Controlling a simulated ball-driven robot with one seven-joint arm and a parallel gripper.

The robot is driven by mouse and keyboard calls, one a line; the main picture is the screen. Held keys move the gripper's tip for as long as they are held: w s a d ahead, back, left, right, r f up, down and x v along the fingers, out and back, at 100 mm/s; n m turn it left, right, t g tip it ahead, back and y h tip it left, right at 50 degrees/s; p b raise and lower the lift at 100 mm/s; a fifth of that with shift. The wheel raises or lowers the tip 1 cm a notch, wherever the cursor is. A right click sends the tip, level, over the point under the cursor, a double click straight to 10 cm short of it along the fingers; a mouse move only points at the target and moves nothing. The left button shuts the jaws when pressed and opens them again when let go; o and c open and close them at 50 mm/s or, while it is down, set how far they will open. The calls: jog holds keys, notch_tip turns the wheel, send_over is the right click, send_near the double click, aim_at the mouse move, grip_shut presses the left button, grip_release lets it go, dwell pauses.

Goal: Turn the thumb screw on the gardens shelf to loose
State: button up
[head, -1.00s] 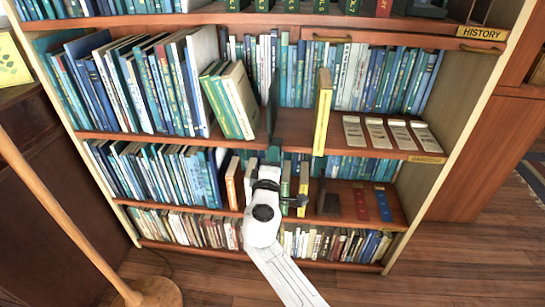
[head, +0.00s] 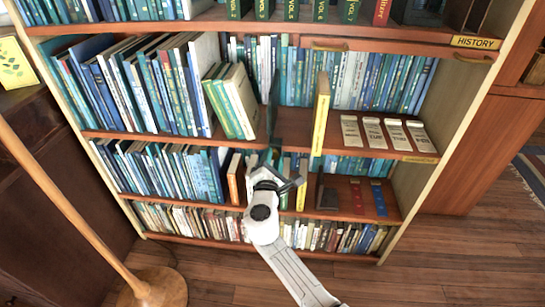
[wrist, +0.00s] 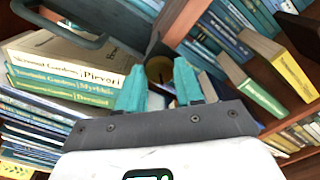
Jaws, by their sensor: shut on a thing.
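The thumb screw (wrist: 158,70) is a round brass knob in the wrist view, under the shelf beside a dark upright divider. My gripper (wrist: 160,84) has teal fingers, one on either side of the screw, and is shut on it. The screw's marking and how far it is turned cannot be read. In the head view my gripper is under the middle shelf's front edge (head: 180,141), below the dark divider (head: 271,100); the screw is hidden there.
A yellow book (head: 320,115) stands upright on the middle shelf, right of the divider. Several pale labelled cards (head: 374,132) lie at its right end. A red strip (head: 358,198) and a blue strip (head: 379,199) lie below. A wooden pole (head: 80,215) stands at left.

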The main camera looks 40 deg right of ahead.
jog(key=shift+f+n, duration=0.15)
jog(key=shift+n, duration=0.35)
jog(key=o, duration=1)
jog(key=p+v, duration=0.2)
jog(key=v, duration=0.9)
